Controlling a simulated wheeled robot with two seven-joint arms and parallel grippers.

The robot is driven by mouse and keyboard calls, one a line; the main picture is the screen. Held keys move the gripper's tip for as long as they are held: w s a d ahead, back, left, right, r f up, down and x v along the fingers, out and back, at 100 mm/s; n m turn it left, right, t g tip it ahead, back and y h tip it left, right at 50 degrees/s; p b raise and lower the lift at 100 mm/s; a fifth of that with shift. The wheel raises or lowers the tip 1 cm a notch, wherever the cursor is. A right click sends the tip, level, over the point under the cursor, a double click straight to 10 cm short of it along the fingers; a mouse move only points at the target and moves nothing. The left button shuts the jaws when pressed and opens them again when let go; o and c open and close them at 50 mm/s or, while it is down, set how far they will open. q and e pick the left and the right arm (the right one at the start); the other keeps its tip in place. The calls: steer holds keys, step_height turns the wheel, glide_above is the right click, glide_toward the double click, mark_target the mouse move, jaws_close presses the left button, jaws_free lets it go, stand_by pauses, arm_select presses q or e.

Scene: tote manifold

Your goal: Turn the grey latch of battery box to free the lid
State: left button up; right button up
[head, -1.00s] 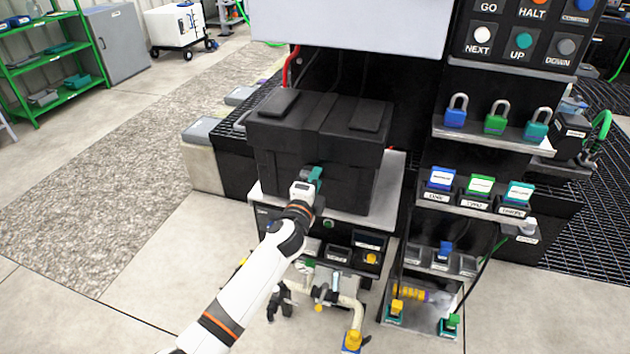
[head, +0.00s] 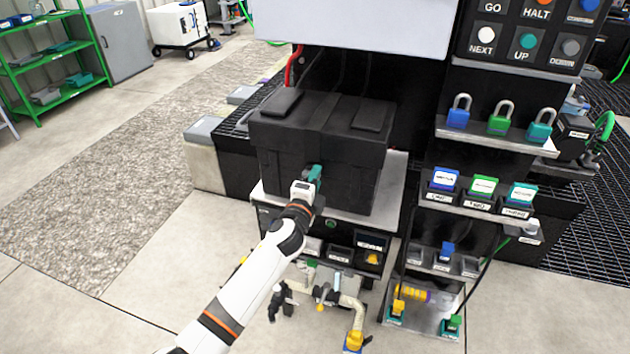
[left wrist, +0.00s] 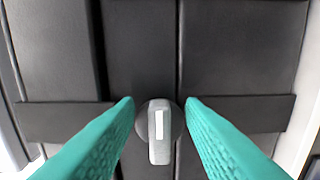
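The black battery box (head: 318,142) stands on a grey shelf with its lid on. In the left wrist view, the box front (left wrist: 225,50) fills the picture. The grey latch (left wrist: 160,133) is a round knob with a handle and a white mark, pointing straight down in that view. My left gripper (head: 315,172) is at the box front, with teal fingers. In the left wrist view its fingertips (left wrist: 160,103) stand apart, one on each side of the latch, with a gap visible. The latch is hidden in the head view.
Padlocks (head: 499,124) and labelled blocks (head: 483,188) sit on shelves to the right of the box. Below the box are small bins (head: 340,254) and a pale pipe (head: 350,305). Open floor (head: 150,260) lies to the left.

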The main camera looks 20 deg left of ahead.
arm_select(q)
steer(key=shift+d, duration=0.2)
steer(key=s, duration=1.2)
steer(key=shift+a, duration=0.25)
steer(key=shift+f, duration=0.1)
